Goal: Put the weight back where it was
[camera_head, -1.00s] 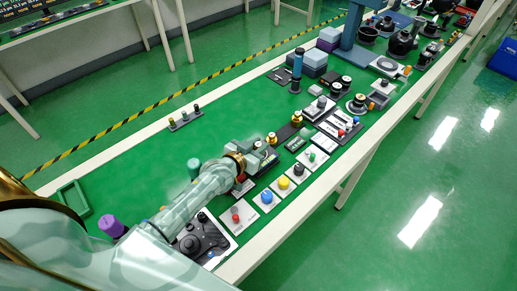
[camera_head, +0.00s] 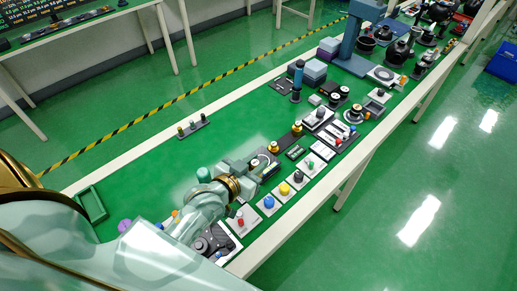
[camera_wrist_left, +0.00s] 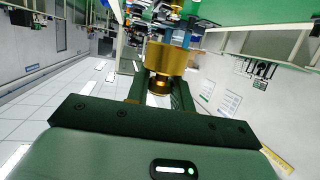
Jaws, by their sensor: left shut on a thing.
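My left gripper (camera_head: 266,163) is over the long green-topped bench, beside the row of button plates. In the left wrist view its dark fingers (camera_wrist_left: 160,92) are shut on a brass weight (camera_wrist_left: 168,58), a shiny gold cylinder with a narrower part towards me. In the head view a brass piece (camera_head: 273,147) shows just beyond the gripper; I cannot tell whether it is the held one. Another brass piece (camera_head: 297,128) stands further along on a dark strip. The gripper's own fingertips are partly hidden by the hand in the head view. My right gripper does not show.
Plates with a blue ball (camera_head: 268,202), a yellow knob (camera_head: 284,188) and a red button (camera_head: 240,222) line the front edge. A dark controller-like device (camera_head: 213,243) lies near my arm.

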